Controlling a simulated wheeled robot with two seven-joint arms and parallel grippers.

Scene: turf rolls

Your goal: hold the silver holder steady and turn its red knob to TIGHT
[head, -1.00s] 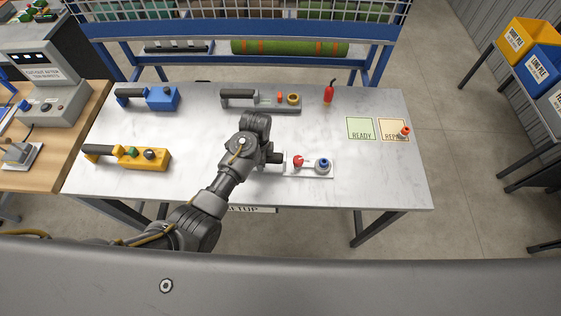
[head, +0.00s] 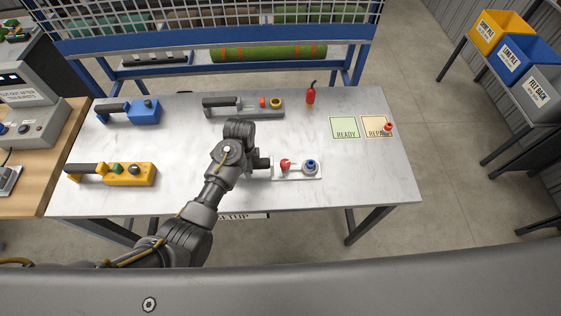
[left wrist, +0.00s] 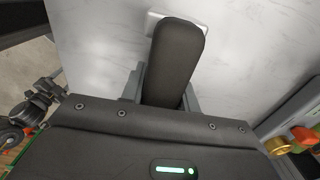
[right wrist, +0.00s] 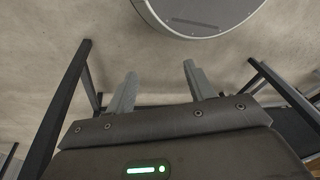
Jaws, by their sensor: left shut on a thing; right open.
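The silver holder (head: 297,175) lies flat near the front middle of the table, with a red knob (head: 285,165) and a blue knob (head: 310,166) on its pale body. My left gripper (head: 262,162) is shut on its dark handle (left wrist: 178,55), at the left end of the holder. In the left wrist view the handle runs between the two fingers. The markings around the red knob are too small to read. My right gripper (right wrist: 158,85) is open and empty in the right wrist view, above bare floor, and is outside the head view.
A blue holder (head: 143,111), a grey holder (head: 245,113) and a yellow holder (head: 128,174) lie on the table (head: 200,143). A small red bottle (head: 310,96) stands at the back. The READY (head: 345,127) and REPAIR (head: 377,126) squares are at right. The front right is clear.

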